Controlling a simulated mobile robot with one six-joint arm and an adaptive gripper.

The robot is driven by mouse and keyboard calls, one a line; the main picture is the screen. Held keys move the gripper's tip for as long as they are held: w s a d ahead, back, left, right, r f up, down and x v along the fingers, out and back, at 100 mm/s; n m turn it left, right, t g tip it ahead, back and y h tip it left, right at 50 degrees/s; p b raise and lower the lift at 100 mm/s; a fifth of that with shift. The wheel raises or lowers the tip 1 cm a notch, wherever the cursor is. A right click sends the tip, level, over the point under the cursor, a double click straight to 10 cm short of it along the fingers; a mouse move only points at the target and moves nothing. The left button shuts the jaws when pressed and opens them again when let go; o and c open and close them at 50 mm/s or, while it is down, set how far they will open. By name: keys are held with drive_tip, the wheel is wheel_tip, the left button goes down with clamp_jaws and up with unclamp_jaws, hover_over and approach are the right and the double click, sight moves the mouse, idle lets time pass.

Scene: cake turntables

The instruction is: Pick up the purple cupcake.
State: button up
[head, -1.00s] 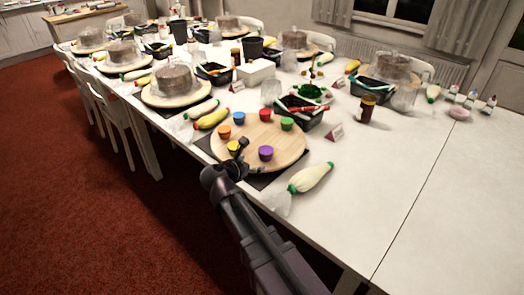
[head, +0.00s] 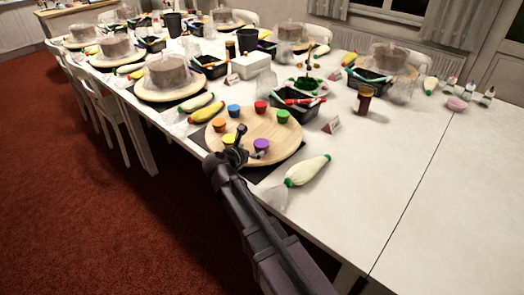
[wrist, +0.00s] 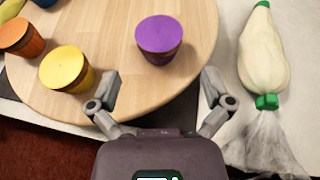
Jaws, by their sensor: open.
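The purple cupcake (head: 261,145) stands upright on the front part of the round wooden turntable (head: 272,128). In the wrist view the purple cupcake (wrist: 159,38) is ahead of my gripper (wrist: 158,88), roughly centred between the two spread fingers and not touched by them. In the head view my gripper (head: 240,157) is over the turntable's near edge, just left of the purple cupcake. My gripper is open and empty. A yellow cupcake (wrist: 66,69) is close to the left finger, and an orange cupcake (wrist: 20,37) is further left.
Blue (head: 234,111), red (head: 260,107) and green (head: 283,117) cupcakes stand at the turntable's far side. A white piping bag with green ends (head: 307,170) lies right of the turntable. A black tray (head: 296,105) stands behind.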

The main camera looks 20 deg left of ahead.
sight(264, 144)
drive_tip(key=shift+b+x, duration=0.5)
drive_tip(key=shift+x, duration=1.45)
drive_tip(key=shift+f, duration=0.1)
drive_tip(key=shift+b+x, duration=0.95)
drive_tip(key=shift+x, duration=1.65)
drive_tip(key=c, duration=1)
